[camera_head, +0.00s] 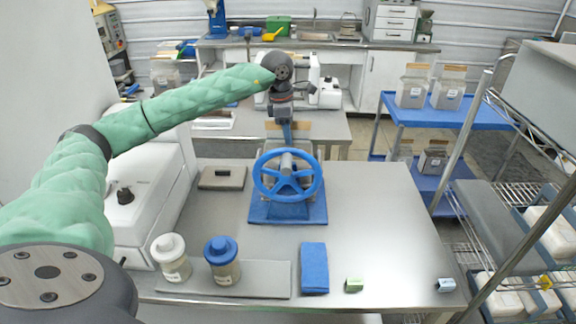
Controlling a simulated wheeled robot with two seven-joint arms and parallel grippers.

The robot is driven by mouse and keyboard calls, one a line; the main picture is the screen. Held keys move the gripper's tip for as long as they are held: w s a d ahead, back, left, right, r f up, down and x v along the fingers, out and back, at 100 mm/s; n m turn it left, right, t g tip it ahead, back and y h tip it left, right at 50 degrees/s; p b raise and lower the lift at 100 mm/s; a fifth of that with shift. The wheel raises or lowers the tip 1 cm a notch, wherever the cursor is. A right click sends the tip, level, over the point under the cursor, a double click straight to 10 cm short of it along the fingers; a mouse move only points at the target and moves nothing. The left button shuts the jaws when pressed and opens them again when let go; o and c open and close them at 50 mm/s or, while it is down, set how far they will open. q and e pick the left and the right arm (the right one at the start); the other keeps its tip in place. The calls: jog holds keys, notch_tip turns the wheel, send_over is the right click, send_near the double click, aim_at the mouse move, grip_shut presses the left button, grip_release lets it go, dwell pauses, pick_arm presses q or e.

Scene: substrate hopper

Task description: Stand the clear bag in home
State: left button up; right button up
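My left gripper (286,132) points down behind the blue handwheel (288,188) of a device on the steel table. A brown-topped clear bag (303,131) shows in part right at its fingertips; the wheel hides most of it. I cannot tell whether the fingers are closed on its brown top. Similar clear bags with brown tops stand upright on the blue cart at the right, a left one (411,94) and a right one (448,95). I cannot tell which place is home. My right gripper is not in view.
A white-lidded jar (173,262) and a blue-lidded jar (222,264) stand at the table's front left, beside a folded blue cloth (314,268). A wire rack (470,135) borders the right side.

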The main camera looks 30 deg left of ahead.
pick_arm(q)
grip_shut()
dwell(1.3)
jog(key=shift+r, duration=0.1)
